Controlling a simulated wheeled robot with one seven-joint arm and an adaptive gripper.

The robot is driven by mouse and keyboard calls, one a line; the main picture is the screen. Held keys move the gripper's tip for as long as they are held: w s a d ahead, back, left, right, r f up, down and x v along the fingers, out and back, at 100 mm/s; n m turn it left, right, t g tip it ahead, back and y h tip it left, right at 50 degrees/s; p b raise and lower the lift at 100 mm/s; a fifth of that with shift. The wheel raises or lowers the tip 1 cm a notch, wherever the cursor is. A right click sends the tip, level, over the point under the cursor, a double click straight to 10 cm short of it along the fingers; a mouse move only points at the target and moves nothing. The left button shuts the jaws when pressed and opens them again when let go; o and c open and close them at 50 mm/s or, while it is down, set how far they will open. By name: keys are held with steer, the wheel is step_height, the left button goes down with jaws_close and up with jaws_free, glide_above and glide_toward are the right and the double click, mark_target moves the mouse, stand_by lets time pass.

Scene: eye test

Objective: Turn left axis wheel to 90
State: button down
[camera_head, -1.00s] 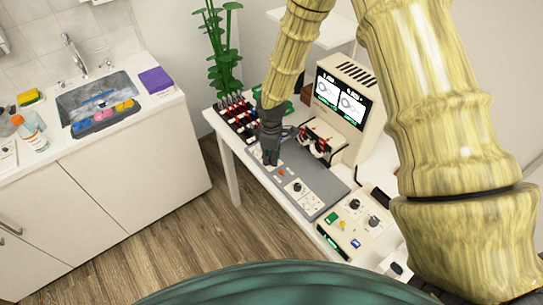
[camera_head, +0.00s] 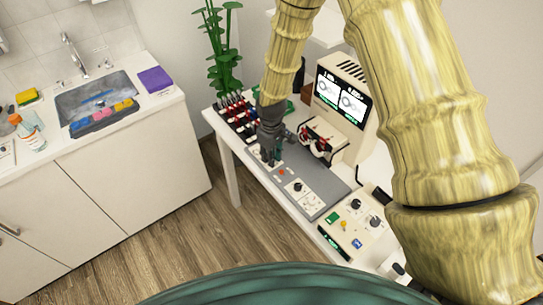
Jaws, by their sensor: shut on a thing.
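My gripper (camera_head: 268,156) points down over the far-left end of a grey control panel (camera_head: 318,182). Its fingers are shut on a small part there, mostly hidden between them; I cannot tell for sure that it is the left axis wheel. A dark round knob (camera_head: 298,187) stands uncovered on the panel's light strip, nearer to me. A cream eye-test machine (camera_head: 335,103) stands behind the panel. Its screen (camera_head: 341,98) shows two round pictures, with lettering too small to read. Red-and-black lens parts (camera_head: 320,146) sit on the machine's front, right of my gripper.
A cream box with knobs and buttons (camera_head: 355,222) stands at the table's near end. A rack of red and black items (camera_head: 235,115) and a green plant (camera_head: 222,55) are beyond my gripper. A sink counter (camera_head: 105,140) is at left, with open floor between.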

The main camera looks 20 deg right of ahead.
stand_by(0.4)
steer(key=c, duration=1.3)
jaws_free()
steer(key=shift+o, duration=0.2)
step_height(320, 180, up, 12)
